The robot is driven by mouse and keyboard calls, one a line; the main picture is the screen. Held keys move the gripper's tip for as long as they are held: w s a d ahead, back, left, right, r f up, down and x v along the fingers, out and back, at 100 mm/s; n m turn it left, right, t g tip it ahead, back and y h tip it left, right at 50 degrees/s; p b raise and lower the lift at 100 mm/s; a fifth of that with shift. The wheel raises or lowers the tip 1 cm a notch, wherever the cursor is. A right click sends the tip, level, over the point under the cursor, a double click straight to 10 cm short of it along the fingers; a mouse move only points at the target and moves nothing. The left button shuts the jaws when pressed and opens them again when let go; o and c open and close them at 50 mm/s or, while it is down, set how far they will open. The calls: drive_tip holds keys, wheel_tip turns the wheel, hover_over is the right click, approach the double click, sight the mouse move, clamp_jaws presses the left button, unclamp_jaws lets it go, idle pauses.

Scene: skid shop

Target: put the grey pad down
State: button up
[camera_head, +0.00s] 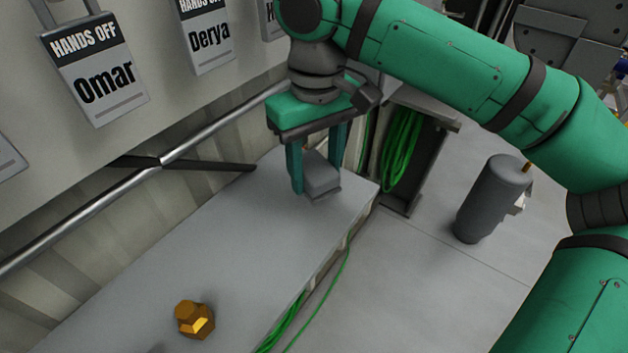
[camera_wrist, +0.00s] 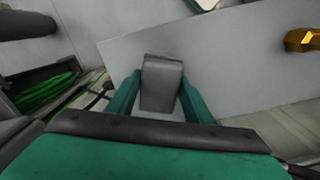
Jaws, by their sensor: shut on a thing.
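The grey pad (camera_head: 318,174) is a small block between the fingers of my gripper (camera_head: 318,180), near the far right end of the grey bench top (camera_head: 230,235). In the wrist view the pad (camera_wrist: 162,85) stands between the two green fingers of my gripper (camera_wrist: 158,105), with the bench top (camera_wrist: 230,75) behind it. My gripper is shut on the pad and points downward. I cannot tell whether the pad's underside touches the bench.
A brass hex fitting (camera_head: 194,319) sits at the bench's near end. A metal rail (camera_head: 100,205) and hanging "HANDS OFF" tags (camera_head: 95,75) line the wall. Green cables (camera_head: 401,145) hang beyond the bench. A grey cylinder (camera_head: 490,198) stands at the right. The bench middle is clear.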

sight(314, 163)
drive_tip(key=shift+w+a+f, duration=0.1)
drive_tip(key=shift+w+f, duration=0.25)
drive_tip(key=shift+f, duration=0.15)
drive_tip(key=shift+w+f, duration=0.2)
drive_tip(key=shift+f, duration=1.45)
drive_tip(key=shift+f, duration=0.15)
drive_tip(key=o, duration=1.1)
drive_tip(key=shift+o, duration=0.2)
wheel_tip(314, 163, up, 12)
drive_tip(key=shift+r, duration=0.15)
